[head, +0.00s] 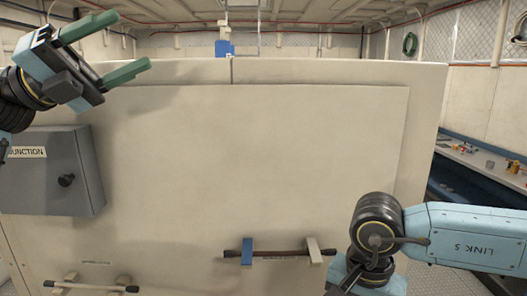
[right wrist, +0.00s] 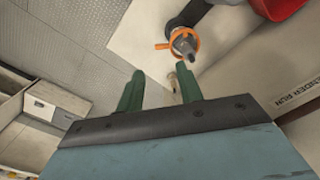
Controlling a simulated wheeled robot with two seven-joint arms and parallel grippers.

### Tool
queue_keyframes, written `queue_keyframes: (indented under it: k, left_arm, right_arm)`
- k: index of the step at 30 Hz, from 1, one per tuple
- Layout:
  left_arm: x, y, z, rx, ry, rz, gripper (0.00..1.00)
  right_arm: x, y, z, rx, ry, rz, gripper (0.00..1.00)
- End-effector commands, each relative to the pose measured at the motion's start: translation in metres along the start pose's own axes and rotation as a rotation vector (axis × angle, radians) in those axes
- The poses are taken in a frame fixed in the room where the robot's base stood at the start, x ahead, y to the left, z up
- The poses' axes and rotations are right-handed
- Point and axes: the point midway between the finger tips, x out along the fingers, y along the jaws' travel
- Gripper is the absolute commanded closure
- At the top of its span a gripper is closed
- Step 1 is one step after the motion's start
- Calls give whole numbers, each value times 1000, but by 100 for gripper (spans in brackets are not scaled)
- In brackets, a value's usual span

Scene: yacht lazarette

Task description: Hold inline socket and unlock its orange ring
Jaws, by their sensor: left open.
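In the right wrist view the orange ring (right wrist: 197,43) sits around a dark cylindrical body, seemingly the inline socket (right wrist: 190,13), with a grey tip (right wrist: 183,45) poking out. A small orange tab sticks out to the left. My right gripper (right wrist: 160,72) is open, its two green fingers apart and empty; the ring lies beyond the fingertips, not between them. In the head view the ring and right fingers are not visible; only my right arm shows at lower right. My left gripper (head: 131,40) is open and empty at upper left, above a grey junction box.
A large cream panel (head: 240,160) fills the head view. The grey junction box (head: 45,172) with a black knob is on its left. Low on it, a dark rod (head: 278,253) sits in a blue and a beige holder. A red object (right wrist: 278,6) is near the socket.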

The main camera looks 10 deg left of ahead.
Motion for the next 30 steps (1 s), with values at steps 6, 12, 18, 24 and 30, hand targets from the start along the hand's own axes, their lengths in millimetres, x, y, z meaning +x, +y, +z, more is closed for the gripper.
queue_keyframes:
  k: [6, 12, 18, 24, 30]
  left_arm:
    - [25, 15, -123, -123, 451, 102, 39]
    - [20, 42, -216, -174, 803, 320, 39]
    - [30, 104, -273, -184, 1045, 608, 39]
    - [52, 167, -301, -161, 1144, 775, 39]
    - [60, 231, -332, -89, 1246, 960, 39]
  right_arm:
    - [0, 0, 0, 0, 0, 0, 64]
    - [0, 0, 0, 0, 0, 0, 64]
    - [0, 0, 0, 0, 0, 0, 64]
    - [0, 0, 0, 0, 0, 0, 64]
    - [0, 0, 0, 0, 0, 0, 64]
